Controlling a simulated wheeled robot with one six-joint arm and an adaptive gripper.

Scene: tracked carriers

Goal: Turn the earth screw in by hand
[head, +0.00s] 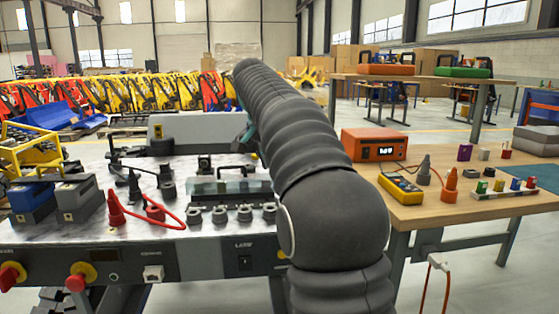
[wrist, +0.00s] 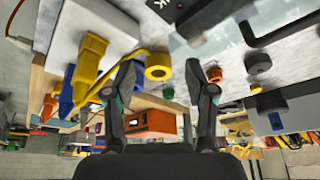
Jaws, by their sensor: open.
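I cannot tell for certain which part is the earth screw. A row of grey round screw knobs (head: 218,214) stands along the front of the metal bench top (head: 100,225). In the wrist view, my gripper (wrist: 160,68) is open, its two dark fingers apart with nothing held. A small orange round part (wrist: 214,73) is just right of the right finger. In the head view my arm hides the gripper.
The wooden table (head: 420,208) on the right holds an orange instrument (head: 373,146), a yellow meter (head: 400,188) and small coloured parts. A clear block (head: 228,186) sits behind the knobs.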

